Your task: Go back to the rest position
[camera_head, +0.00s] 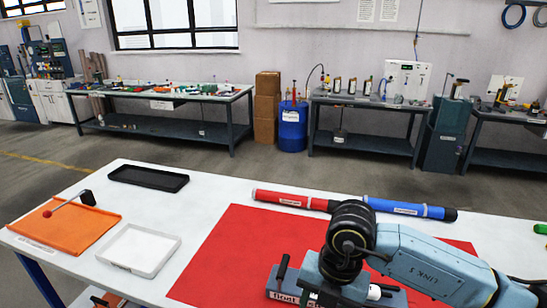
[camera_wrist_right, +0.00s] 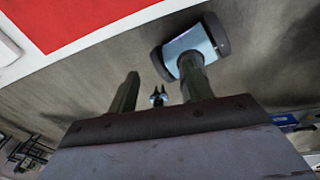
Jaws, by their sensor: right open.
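My right arm (camera_head: 430,262) comes in from the right over the white table, its black wrist joint above the red mat. In the right wrist view my right gripper (camera_wrist_right: 160,85) has its two fingers apart, with grey floor between them and nothing held. The gripper's fingers are hidden in the head view. A red tube (camera_head: 288,199) and a blue tube (camera_head: 410,209) lie along the back of the red mat (camera_head: 235,255). My left gripper is not in view.
On the table's left are an orange tray (camera_head: 75,232) with a red-tipped rod, a white tray (camera_head: 140,250) and a black tray (camera_head: 148,178). In the right wrist view the mat's edge (camera_wrist_right: 75,20) shows at top left. Workbenches and a blue barrel (camera_head: 293,125) stand behind.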

